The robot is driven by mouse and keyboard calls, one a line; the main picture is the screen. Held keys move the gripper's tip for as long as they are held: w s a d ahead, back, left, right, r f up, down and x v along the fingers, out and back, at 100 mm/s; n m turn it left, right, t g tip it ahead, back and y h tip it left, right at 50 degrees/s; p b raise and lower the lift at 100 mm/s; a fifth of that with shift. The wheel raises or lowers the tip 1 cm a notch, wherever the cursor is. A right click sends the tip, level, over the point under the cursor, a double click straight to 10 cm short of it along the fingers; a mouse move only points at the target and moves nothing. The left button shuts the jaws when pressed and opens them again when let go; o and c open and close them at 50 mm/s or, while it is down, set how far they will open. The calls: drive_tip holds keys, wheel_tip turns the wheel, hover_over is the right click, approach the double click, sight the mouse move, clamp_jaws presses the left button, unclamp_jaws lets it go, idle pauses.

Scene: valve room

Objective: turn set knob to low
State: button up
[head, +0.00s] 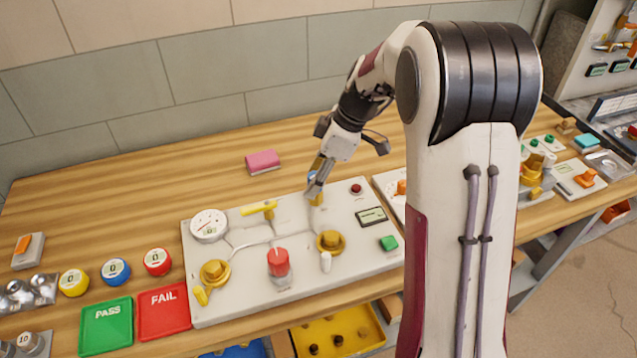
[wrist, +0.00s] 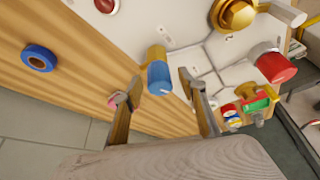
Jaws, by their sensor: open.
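A pale control panel (head: 305,293) lies on the wooden bench. A red knob (head: 278,263) with a light pointer line stands at its front middle; its label is too small to read. It also shows at the right of the wrist view (wrist: 273,65). A small yellow-and-blue cylinder (wrist: 158,75) stands at the panel's back edge; in the head view my fingers partly hide it. My gripper (head: 314,190) is above the back of the panel. In the wrist view my gripper (wrist: 160,77) is open, with the cylinder showing between its fingers; contact cannot be told.
Two gold knobs (head: 214,272) (head: 330,241), a yellow lever (head: 259,209), a round gauge (head: 209,226) and a green button (head: 389,243) crowd the panel. A pink block (head: 262,161) lies behind. The bench at back left is clear.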

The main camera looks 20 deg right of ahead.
drive_tip(key=shift+m, duration=0.6)
drive_tip(key=shift+m+t+h, duration=0.7)
drive_tip(key=shift+m+t, duration=0.1)
drive_tip(key=shift+m, duration=1.3)
drive_tip(key=shift+m+h, duration=0.4)
drive_tip(key=shift+m, duration=0.8)
drive_tip(key=shift+m+t+h, duration=0.4)
drive_tip(key=shift+m+h, duration=0.1)
drive_tip(key=shift+m, duration=1)
drive_tip(key=shift+m+h, duration=0.55)
drive_tip(key=shift+m, duration=0.85)
drive_tip(key=shift+m+h, duration=0.55)
drive_tip(key=shift+m, duration=0.85)
drive_tip(key=shift+m+g+h, duration=0.3)
drive_tip(key=shift+m+h, duration=0.3)
drive_tip(key=shift+m, duration=1)
